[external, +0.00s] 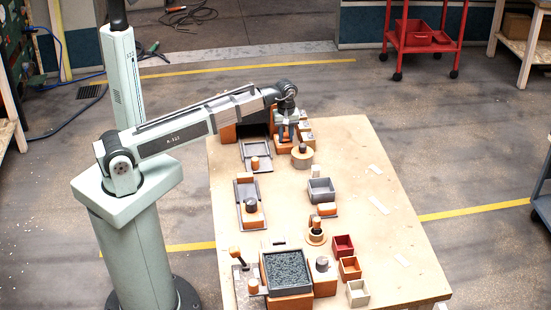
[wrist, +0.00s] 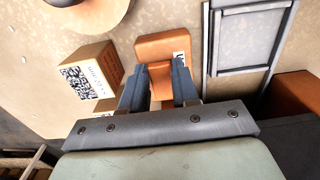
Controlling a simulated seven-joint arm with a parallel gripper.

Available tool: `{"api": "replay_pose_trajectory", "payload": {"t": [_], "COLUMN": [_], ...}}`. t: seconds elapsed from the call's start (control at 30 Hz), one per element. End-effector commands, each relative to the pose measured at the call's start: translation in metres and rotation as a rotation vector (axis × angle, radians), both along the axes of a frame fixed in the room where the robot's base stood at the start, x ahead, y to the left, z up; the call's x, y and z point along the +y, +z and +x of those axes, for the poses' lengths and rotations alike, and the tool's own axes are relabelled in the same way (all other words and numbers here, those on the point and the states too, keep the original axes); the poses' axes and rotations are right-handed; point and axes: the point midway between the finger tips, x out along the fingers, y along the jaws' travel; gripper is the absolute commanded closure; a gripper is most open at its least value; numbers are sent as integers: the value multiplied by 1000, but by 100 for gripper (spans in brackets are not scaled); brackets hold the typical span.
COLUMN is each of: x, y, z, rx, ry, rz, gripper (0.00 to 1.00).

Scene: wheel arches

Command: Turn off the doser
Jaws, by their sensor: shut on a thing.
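My gripper (external: 286,133) is at the far end of the table, pointing down at an orange block (external: 285,148). In the wrist view my gripper (wrist: 157,85) has its two blue-grey fingers on either side of a narrower orange-brown part (wrist: 161,78) of that block (wrist: 165,47), and is shut on this part. A black-and-white label shows at the block's right edge. No marking names the doser, so I cannot tell for sure whether this block is it. The lower part of the held piece is hidden by the gripper.
Small labelled boxes (wrist: 91,76) stand close left of the gripper in the wrist view. A round wooden piece (external: 302,158) with a dark knob is nearby. A grey-framed tray (wrist: 248,38) lies on the other side. The table's right part (external: 385,235) is mostly clear.

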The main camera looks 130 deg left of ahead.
Motion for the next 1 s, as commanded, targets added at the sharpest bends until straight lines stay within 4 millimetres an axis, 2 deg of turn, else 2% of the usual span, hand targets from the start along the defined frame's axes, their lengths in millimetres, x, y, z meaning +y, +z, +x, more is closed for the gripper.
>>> {"api": "replay_pose_trajectory", "payload": {"t": [0.63, 0.67, 0.9, 1.0], "x": [3, 3, 3, 3], "y": [2, 2, 2, 2], "z": [-3, -3, -3, -3], "rx": [-77, -78, -78, -78], "ry": [1, 1, 1, 1], "rz": [-81, -81, -81, -81], "gripper": [100, 68, 45, 45]}}
